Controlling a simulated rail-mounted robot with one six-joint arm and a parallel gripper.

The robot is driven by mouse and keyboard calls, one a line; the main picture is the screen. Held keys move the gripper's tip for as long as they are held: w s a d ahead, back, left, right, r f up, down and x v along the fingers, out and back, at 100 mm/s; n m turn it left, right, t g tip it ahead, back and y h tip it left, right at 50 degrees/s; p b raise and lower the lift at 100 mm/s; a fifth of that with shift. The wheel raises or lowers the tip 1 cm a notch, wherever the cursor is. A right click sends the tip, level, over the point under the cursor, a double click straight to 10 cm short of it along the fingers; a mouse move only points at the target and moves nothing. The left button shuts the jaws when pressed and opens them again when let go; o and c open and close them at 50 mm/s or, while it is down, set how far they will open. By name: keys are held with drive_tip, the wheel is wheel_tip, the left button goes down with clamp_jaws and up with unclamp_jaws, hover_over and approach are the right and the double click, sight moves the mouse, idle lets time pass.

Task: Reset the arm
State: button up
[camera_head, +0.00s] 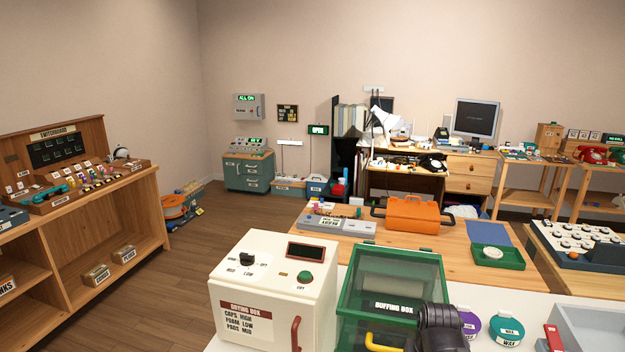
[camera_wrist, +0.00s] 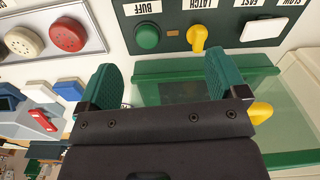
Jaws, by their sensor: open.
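My gripper (camera_wrist: 165,85) has two green-padded fingers spread wide apart in the wrist view, with nothing visible held between them. It is over the green buffing box (camera_wrist: 180,68), whose clear window lies behind the fingers. A yellow handle (camera_wrist: 260,112) shows beside the right finger; I cannot tell whether they touch. In the head view, a dark part of my arm covers the front right of the buffing box (camera_head: 430,265). The fingertips cannot be made out there. The yellow handle also shows low at the box's front (camera_head: 383,343).
The white drying box (camera_head: 265,270) stands close left of the buffing box. Wax tins (camera_head: 507,328) and a grey tray (camera_head: 590,325) lie to the right. In the wrist view, a panel carries a green button (camera_wrist: 147,36), a yellow latch knob (camera_wrist: 197,38) and a white switch (camera_wrist: 264,29).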

drive_tip(key=a+n, duration=0.2)
drive_tip(key=a, duration=0.7)
drive_tip(key=shift+a+n, duration=0.15)
drive_tip(key=shift+n, duration=0.15)
